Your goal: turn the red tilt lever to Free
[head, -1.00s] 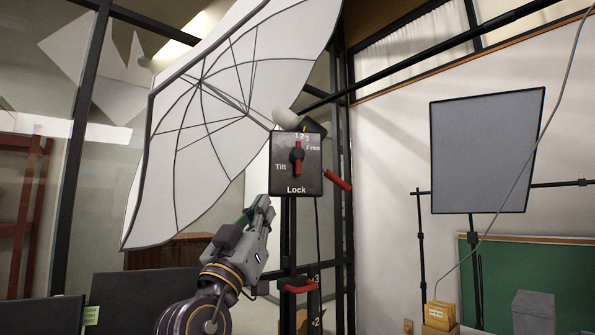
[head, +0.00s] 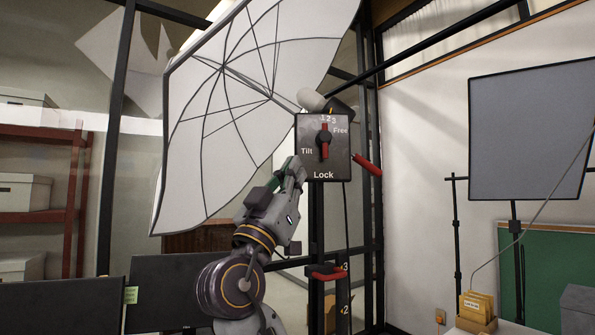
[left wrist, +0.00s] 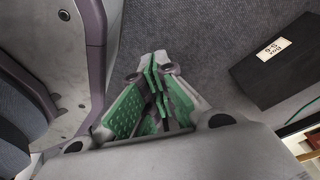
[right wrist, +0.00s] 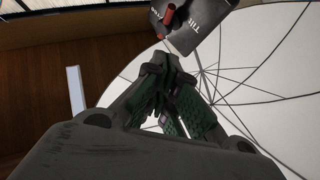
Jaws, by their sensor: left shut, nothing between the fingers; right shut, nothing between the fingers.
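The black tilt plate (head: 337,165) is mounted on the upright stand, with Tilt, Free, Lock and 1 2 3 lettered on it. Its red tilt lever (head: 324,150) stands about vertical, its longer end down toward Lock. My right gripper (head: 298,164) is shut and empty, at the plate's lower left edge; I cannot tell whether it touches. In the right wrist view the plate (right wrist: 203,30) and a red handle part (right wrist: 169,13) lie beyond the shut fingers (right wrist: 162,62). My left gripper (left wrist: 157,62) is shut and empty, away from the plate, over grey floor.
A white umbrella (head: 215,130) spreads behind and left of the plate. A red handle (head: 367,163) sticks out right of the plate, and another red handle (head: 327,275) sits lower on the stand. A grey panel (head: 530,130) stands at right. A black box (left wrist: 272,60) is near my left gripper.

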